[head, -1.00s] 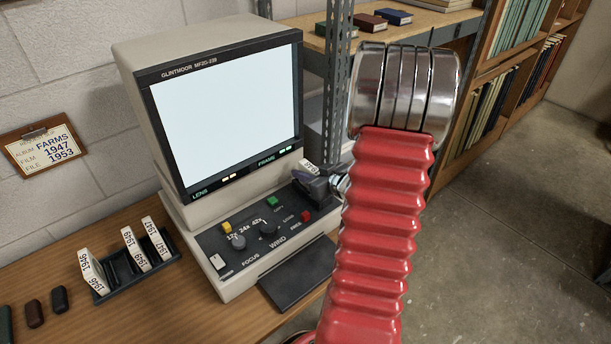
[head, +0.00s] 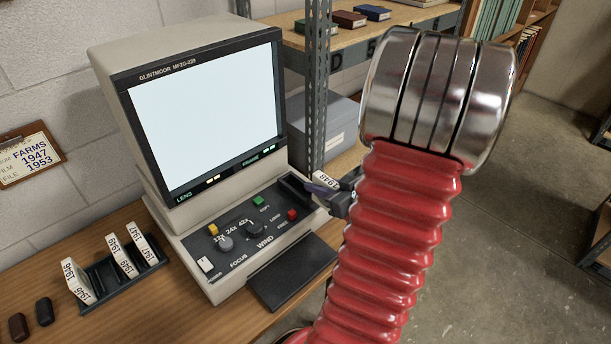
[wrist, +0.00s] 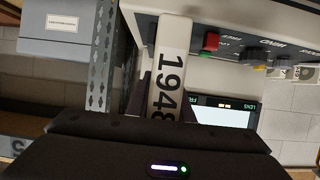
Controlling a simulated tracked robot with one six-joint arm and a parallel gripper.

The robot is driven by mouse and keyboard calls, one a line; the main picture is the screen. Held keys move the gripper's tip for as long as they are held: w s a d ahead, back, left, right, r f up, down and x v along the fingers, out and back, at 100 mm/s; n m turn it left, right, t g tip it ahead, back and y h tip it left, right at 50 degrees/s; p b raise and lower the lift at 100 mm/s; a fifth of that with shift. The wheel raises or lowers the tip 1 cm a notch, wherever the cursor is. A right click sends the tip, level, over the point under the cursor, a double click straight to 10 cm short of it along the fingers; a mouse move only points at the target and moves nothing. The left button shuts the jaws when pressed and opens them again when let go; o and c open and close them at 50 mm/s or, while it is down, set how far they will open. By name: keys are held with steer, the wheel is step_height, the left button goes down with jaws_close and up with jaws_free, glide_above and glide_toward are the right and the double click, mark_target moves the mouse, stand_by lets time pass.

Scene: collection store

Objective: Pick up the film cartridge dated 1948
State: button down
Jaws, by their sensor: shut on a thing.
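The white film cartridge marked 1948 (wrist: 170,75) is between the jaws of my gripper (wrist: 165,112) in the wrist view. In the head view my gripper (head: 335,192) is shut on this cartridge (head: 325,180), held at the right end of the reader's control panel, beside a dark slot (head: 296,190). I cannot tell whether the cartridge touches the reader. My red arm hides part of the gripper. Other white cartridges, reading 1946 (head: 78,281), 1949 (head: 122,257) and 1947 (head: 146,248), stand in a black rack (head: 104,275) at the left.
The microfilm reader (head: 200,110) has a blank lit screen and stands on the wooden bench (head: 120,320). A clipboard (head: 30,158) reads FARMS 1947 1953. A metal shelf post (head: 317,90) rises close behind my gripper. Small dark cases lie at the front left. Open floor is on the right.

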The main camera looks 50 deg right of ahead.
steer(key=shift+s+a, duration=0.15)
steer(key=shift+s, duration=1.35)
steer(key=shift+s+a, duration=0.15)
steer(key=shift+s, duration=1.3)
